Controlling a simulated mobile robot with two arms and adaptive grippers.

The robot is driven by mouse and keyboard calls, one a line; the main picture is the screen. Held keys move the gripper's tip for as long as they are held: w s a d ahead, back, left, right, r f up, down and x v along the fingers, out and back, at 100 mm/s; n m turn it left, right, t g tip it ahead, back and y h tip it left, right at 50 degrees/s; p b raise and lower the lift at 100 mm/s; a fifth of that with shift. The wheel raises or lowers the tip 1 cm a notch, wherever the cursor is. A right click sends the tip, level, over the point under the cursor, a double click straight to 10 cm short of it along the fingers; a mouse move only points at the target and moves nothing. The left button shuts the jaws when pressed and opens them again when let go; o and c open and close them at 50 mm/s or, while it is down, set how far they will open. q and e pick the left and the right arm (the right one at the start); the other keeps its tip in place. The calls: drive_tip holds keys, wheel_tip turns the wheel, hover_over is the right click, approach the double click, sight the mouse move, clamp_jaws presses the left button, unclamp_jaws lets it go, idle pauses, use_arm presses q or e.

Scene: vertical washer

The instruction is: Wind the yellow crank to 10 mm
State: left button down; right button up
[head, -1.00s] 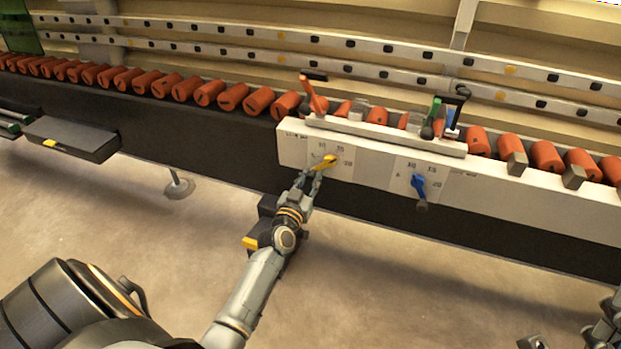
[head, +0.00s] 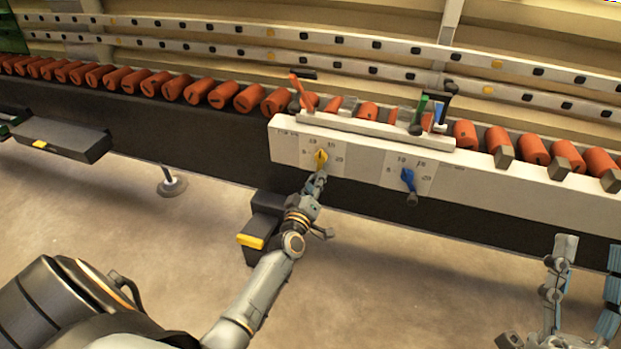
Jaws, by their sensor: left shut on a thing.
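The yellow crank (head: 320,158) is on the left dial of the white panel (head: 460,185). Its pointed end is up, between the 10 and 15 marks, and looks closer to 10. Exact reading is too small to tell. My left gripper (head: 318,178) is at the crank's lower end, shut on it from below; its fingers hide that end. My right gripper (head: 590,252) is at the lower right edge, fingers spread wide and empty, well apart from the panel.
A blue crank (head: 408,180) sits on a second dial to the right. An orange lever (head: 301,93), a green handle (head: 418,110) and a black handle stand above the panel. A row of orange rollers (head: 250,98) runs behind. The floor in front is mostly clear.

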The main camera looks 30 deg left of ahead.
use_arm(q)
drive_tip(key=d+n, duration=0.1)
drive_tip(key=n, duration=0.2)
drive_tip(key=shift+w+d+r, duration=0.15)
drive_tip(key=shift+w+d, duration=0.05)
drive_tip(key=shift+d, duration=0.15)
drive_tip(key=shift+w+d+r+n+p, duration=0.15)
drive_tip(key=shift+d+n+p, duration=0.15)
drive_tip(key=shift+n, duration=0.5)
drive_tip(key=shift+d+r+n+p, duration=0.15)
drive_tip(key=shift+d+n, duration=0.1)
drive_tip(key=shift+n, duration=0.55)
use_arm(e)
drive_tip(key=shift+w+a+f+g+h, duration=0.1)
drive_tip(key=shift+w+f+g+h, duration=0.05)
drive_tip(key=shift+w+f+g, duration=0.65)
drive_tip(key=shift+w+f+g+h, duration=0.15)
drive_tip(key=shift+w+f+g, duration=0.4)
drive_tip(key=shift+f, duration=0.4)
use_arm(q)
drive_tip(key=c, duration=1.1)
unclamp_jaws()
drive_tip(key=shift+c, duration=0.2)
drive_tip(key=v, duration=1.2)
drive_tip(key=shift+d, duration=0.1)
